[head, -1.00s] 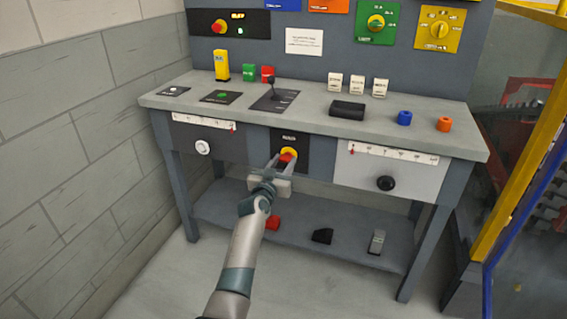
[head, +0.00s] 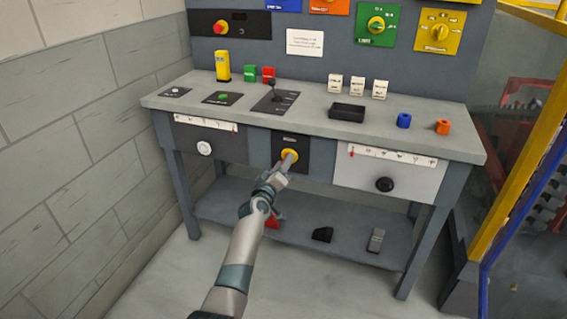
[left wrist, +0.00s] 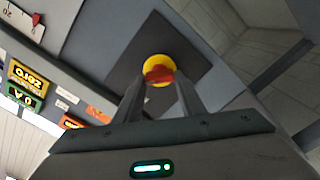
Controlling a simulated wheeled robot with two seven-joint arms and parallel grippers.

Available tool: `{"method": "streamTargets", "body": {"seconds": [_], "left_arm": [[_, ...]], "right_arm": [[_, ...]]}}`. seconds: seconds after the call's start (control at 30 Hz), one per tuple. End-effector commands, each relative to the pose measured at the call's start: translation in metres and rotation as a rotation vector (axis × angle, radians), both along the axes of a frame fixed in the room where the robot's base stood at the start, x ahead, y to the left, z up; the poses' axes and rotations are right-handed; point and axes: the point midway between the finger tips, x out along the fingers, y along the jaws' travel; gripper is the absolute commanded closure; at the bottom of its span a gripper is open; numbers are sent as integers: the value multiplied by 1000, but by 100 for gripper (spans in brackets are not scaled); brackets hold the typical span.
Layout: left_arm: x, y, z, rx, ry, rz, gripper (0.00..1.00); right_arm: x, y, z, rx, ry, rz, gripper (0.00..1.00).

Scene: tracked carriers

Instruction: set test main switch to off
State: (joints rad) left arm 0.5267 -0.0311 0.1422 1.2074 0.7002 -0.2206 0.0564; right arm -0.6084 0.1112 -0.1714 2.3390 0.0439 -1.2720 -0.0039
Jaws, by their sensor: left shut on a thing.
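The main switch is a yellow disc (head: 290,155) on a black panel (head: 277,141) under the bench top, between two drawer-like fronts. In the left wrist view its yellow disc (left wrist: 155,62) carries a red handle (left wrist: 159,75). My left gripper (head: 286,160) is shut on this handle, with one finger on each side of it. In the left wrist view the panel looks tilted relative to the gripper. In the head view the gripper hides the red handle. The label above the switch is too small to read. My right gripper is not in view.
The bench top (head: 320,125) carries a joystick (head: 274,90), a dark tray (head: 347,112), and blue (head: 404,120) and orange (head: 442,127) pieces. A black knob (head: 385,184) is to the right of the switch. A yellow post (head: 510,160) stands at far right. Floor in front is open.

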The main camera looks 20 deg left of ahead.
Motion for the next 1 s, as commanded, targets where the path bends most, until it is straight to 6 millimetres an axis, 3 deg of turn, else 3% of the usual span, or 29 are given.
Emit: {"method": "streamTargets", "body": {"seconds": [0.6, 1.0], "left_arm": [[0, 1, -3, -557, 21, 1, 86], [0, 1, -4, -718, 27, 1, 86]], "right_arm": [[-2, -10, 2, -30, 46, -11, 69], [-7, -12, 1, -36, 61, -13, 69]]}}
